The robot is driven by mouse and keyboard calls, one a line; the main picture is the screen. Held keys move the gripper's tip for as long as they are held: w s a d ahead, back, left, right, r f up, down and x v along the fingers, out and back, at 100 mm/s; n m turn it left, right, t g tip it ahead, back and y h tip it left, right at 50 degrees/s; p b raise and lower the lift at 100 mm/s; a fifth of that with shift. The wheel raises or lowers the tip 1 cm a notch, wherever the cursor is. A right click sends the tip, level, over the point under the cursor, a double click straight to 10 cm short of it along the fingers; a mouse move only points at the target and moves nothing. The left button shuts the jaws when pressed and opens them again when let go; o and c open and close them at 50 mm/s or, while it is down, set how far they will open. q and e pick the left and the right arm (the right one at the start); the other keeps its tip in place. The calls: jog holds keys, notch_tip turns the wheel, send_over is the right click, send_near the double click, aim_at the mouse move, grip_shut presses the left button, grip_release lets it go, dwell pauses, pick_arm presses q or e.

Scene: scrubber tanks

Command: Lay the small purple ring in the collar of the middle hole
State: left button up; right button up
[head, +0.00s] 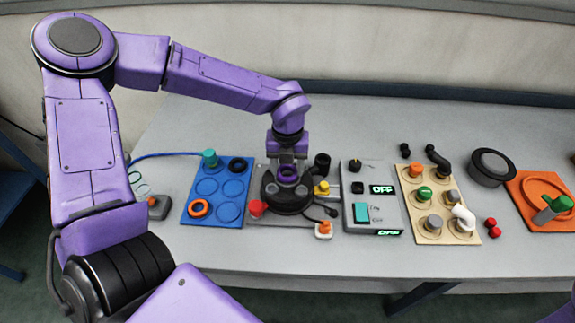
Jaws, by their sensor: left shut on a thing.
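The small purple ring (288,175) shows between the fingertips of my left gripper (287,168), right at the top of a dark round body (285,200) on a grey plate (262,213). My left gripper points straight down and is shut on the ring. The collar of the middle hole is hidden or too small to make out under the gripper. I cannot tell whether the ring touches the dark body or hangs just above it. My right gripper is not in view.
Left of the plate is a blue tray (219,218) with an orange ring (199,208), a black ring (237,165) and a teal part (209,158). A red knob (257,208) and a black cylinder (322,162) stand close by. Right is a grey box (358,222) with displays reading OFF.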

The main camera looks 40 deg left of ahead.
pick_arm(q)
jog(key=shift+f, duration=0.35)
dwell(0.5)
jog(key=o, duration=1.5)
notch_tip(320, 180, up, 7)
jog(key=p, duration=0.6)
